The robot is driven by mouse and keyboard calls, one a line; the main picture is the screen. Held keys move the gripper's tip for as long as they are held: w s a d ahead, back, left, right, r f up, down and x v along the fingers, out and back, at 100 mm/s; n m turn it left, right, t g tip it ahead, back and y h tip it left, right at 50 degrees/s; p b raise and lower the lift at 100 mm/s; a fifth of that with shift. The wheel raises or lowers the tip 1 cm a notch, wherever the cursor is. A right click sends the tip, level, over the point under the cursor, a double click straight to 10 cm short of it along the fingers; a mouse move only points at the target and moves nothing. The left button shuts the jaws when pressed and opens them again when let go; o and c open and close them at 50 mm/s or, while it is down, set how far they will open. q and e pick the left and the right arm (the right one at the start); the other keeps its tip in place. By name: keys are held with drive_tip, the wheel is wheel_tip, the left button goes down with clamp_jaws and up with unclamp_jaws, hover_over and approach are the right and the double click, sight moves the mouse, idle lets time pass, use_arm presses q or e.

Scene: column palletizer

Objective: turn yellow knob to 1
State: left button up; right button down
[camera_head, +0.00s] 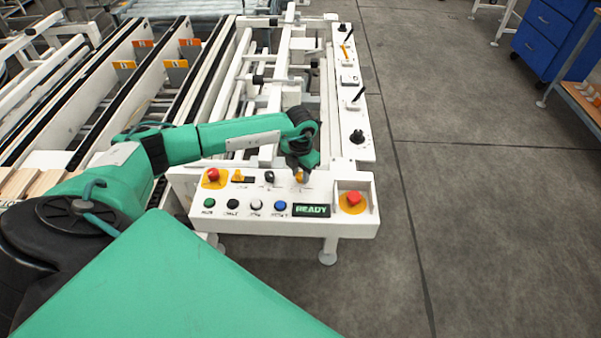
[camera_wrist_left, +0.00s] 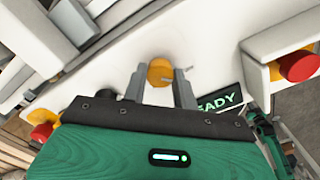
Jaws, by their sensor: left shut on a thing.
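The yellow knob (camera_head: 300,176) is on the top of the white control panel (camera_head: 230,217). In the left wrist view the yellow knob (camera_wrist_left: 160,72) lies between the two grey fingers. My left gripper (camera_head: 301,166) reaches down over it from above, and in the left wrist view my left gripper (camera_wrist_left: 160,80) is shut on it. The gripper hides part of the knob in the head view, and I cannot read which mark it points to. My right gripper is in neither view.
A red emergency button (camera_head: 212,174) sits left of the knob and another red button (camera_head: 352,198) sits right. A black knob (camera_head: 269,176) is close by on the left. A row of buttons and a READY display (camera_head: 311,210) are in front. Open floor lies to the right.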

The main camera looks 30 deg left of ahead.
use_arm(q)
drive_tip(key=shift+f+m+b, duration=0.15)
drive_tip(key=shift+m+b, duration=0.25)
drive_tip(key=shift+b, duration=0.05)
drive_tip(key=m+b, duration=0.3)
drive_tip(key=m, duration=0.1)
drive_tip(key=m+b, duration=0.2)
drive_tip(key=m, duration=0.1)
drive_tip(key=shift+r+m+b, duration=0.2)
drive_tip(key=shift+m+b, duration=0.15)
drive_tip(key=shift+m, duration=0.05)
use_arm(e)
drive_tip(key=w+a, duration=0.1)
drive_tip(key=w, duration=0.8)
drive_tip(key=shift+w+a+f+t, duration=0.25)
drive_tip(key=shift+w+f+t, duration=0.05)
use_arm(q)
drive_tip(key=o, duration=1)
drive_tip(key=shift+c, duration=0.2)
